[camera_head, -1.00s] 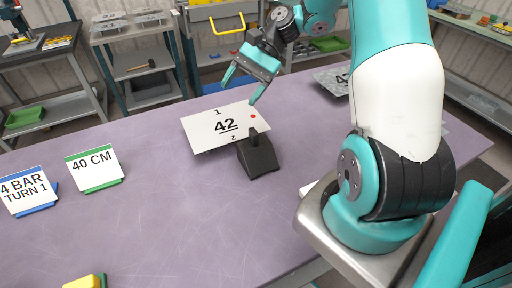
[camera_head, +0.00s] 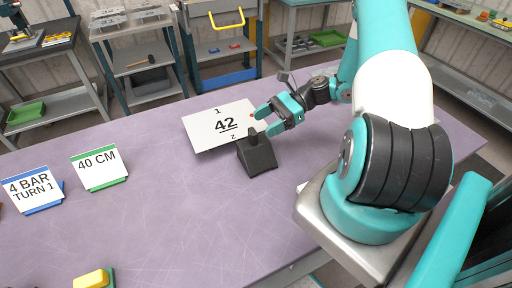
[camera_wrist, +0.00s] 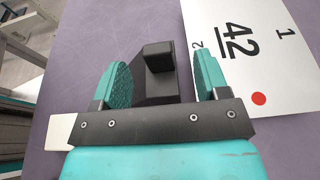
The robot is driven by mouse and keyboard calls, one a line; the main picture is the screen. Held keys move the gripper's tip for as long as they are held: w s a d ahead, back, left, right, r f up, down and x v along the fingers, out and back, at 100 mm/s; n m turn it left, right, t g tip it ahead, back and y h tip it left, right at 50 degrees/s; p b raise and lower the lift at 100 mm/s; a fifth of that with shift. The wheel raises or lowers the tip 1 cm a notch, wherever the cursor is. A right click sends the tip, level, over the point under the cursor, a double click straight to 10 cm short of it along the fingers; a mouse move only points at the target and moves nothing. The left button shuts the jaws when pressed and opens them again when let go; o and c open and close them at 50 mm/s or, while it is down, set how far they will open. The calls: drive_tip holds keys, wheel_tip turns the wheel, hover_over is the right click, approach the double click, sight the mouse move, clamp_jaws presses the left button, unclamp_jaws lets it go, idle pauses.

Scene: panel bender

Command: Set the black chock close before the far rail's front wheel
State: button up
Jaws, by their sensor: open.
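The black chock (camera_head: 258,156) stands on the purple table, in front of the lower right corner of a white card marked 42. It has a wide base and an upright knob on top. In the wrist view the chock (camera_wrist: 154,86) lies between my two open fingers, with its knob toward the right finger. My gripper (camera_head: 264,119) is open, low over the table just behind the chock, beside the card's right edge. The wrist view shows the gripper (camera_wrist: 162,78) holding nothing. I see no rail and no wheel in these views.
The white 42 card (camera_head: 205,129) lies close to my gripper. A 40 CM sign (camera_head: 98,168) and a 4 BAR TURN 1 sign (camera_head: 33,189) stand at the left. A yellow block (camera_head: 92,279) is at the front edge. The middle of the purple table (camera_head: 170,215) is clear.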

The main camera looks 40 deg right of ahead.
sight(254, 130)
drive_tip(key=shift+w+a+f, duration=0.15)
drive_tip(key=shift+w+a, duration=0.05)
drive_tip(key=shift+a, duration=0.5)
drive_tip(key=p+x, duration=0.1)
drive_tip(key=x, duration=0.1)
drive_tip(key=p+x, duration=0.2)
drive_tip(key=shift+s+a+f, duration=0.1)
drive_tip(key=shift+s+a, duration=0.05)
drive_tip(key=shift+a, duration=0.05)
drive_tip(key=shift+a+f, duration=0.3)
drive_tip(key=shift+a, duration=0.05)
clamp_jaws()
